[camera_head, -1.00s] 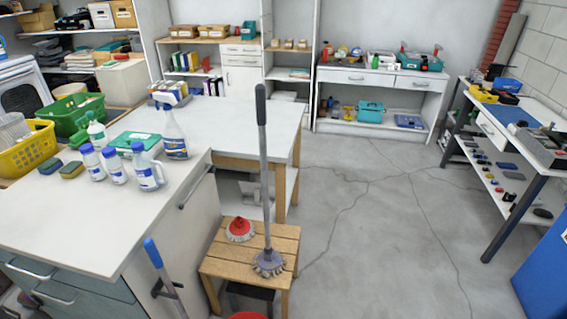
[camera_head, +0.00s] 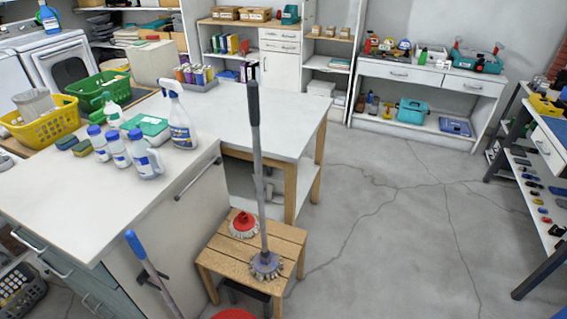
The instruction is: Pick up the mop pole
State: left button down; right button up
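The mop pole (camera_head: 257,150) is grey with a dark grip at its top. It stands nearly upright, tilted slightly, above a wooden stool (camera_head: 220,256). Its lower end meets a grey-purple mop head (camera_head: 266,265) with pale strands, which rests on the stool. A separate red mop head (camera_head: 243,225) with pale strands sits behind it on the stool, with no pole on it. A second pole with a blue top (camera_head: 135,245) leans by the cabinet side at the lower left. Neither of my grippers is in view.
A red object (camera_head: 235,314) is cut off at the bottom edge. Open concrete floor (camera_head: 400,240) lies to the right.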

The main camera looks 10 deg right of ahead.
aim_at(253, 86)
jog(key=i+l+u, duration=0.45)
jog(key=i+l, duration=0.2)
jog(key=l, duration=0.35)
